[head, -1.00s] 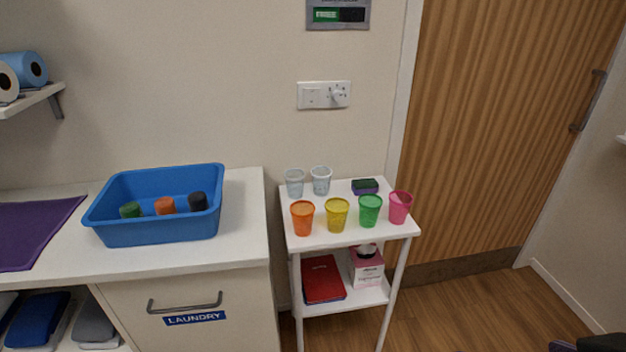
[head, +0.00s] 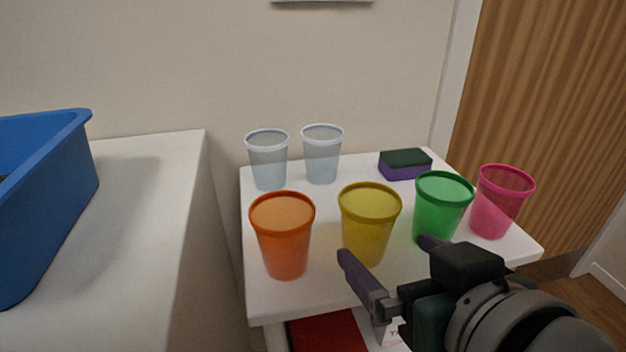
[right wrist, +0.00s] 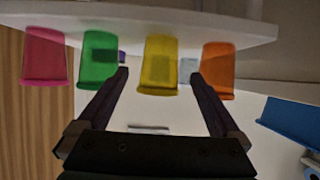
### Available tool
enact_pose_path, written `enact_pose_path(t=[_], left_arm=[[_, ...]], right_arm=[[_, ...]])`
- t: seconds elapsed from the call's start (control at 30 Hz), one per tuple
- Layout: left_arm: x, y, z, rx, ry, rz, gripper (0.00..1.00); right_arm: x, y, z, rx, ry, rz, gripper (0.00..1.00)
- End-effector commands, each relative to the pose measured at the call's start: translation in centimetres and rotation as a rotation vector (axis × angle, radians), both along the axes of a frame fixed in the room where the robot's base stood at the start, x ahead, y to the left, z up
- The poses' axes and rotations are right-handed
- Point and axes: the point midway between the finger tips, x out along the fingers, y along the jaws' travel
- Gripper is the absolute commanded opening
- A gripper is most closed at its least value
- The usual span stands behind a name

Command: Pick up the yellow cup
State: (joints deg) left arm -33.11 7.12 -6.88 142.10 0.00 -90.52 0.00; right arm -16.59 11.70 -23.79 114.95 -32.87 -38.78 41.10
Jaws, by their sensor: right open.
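The yellow cup (head: 368,222) stands upright in the front row on the white cart top, between the orange cup (head: 283,236) and the green cup (head: 440,207). My right gripper (head: 384,248) is open and empty at the cart's front edge, in front of the yellow and green cups. One finger overlaps the yellow cup's lower edge in the head view. In the right wrist view, which looks upside down, the yellow cup (right wrist: 158,64) appears between and beyond the two fingertips. I cannot tell whether they touch it. My left gripper is not in view.
A pink cup (head: 501,201) stands right of the green one. Two clear cups (head: 268,160) (head: 322,154) and a purple-green sponge (head: 405,165) are behind. A blue tub (head: 45,200) sits on the counter (head: 140,250) at left. A wall and wooden door (head: 560,120) lie behind.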

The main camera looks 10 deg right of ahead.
Motion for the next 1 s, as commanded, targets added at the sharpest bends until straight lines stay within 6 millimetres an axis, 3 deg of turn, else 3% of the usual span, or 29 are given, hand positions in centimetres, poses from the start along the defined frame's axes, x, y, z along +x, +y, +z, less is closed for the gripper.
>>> enact_pose_path(t=[0.6, 0.9, 1.0], left_arm=[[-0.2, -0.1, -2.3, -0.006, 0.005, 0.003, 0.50], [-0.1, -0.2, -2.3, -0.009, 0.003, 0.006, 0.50], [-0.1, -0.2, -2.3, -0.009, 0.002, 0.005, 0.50]], right_arm=[[6.9, 0.2, -3.3, -0.003, 0.000, -0.001, 1.00], [7.5, 0.3, -3.4, -0.001, 0.003, -0.001, 1.00], [7.5, 0.3, -3.4, -0.001, 0.003, -0.001, 0.91]])
